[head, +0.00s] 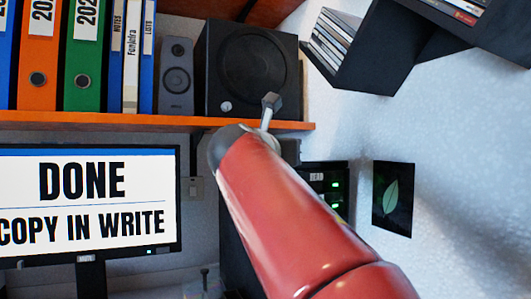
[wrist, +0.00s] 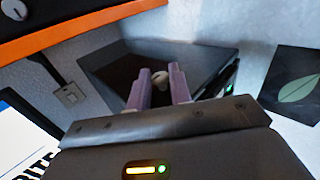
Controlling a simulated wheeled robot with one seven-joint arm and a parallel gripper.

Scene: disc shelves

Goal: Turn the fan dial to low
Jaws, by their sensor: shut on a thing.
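A small pale knob (wrist: 159,76), which looks like the fan dial, shows between the fingertips in the wrist view, on or just above the dark box. My gripper (wrist: 159,86), with two pale purple fingers, is shut on it. The fingers hide part of the knob, and I cannot read its setting or any marks. The dark box (wrist: 195,62) lies behind and below the fingers.
An orange shelf (head: 130,121) carries binders (head: 85,55), a small grey speaker (head: 176,78) and a large black speaker (head: 250,65) with a white knob. A monitor (head: 90,195) stands lower left. A leaf picture (head: 392,197) hangs right. Dark disc shelves (head: 385,45) are upper right.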

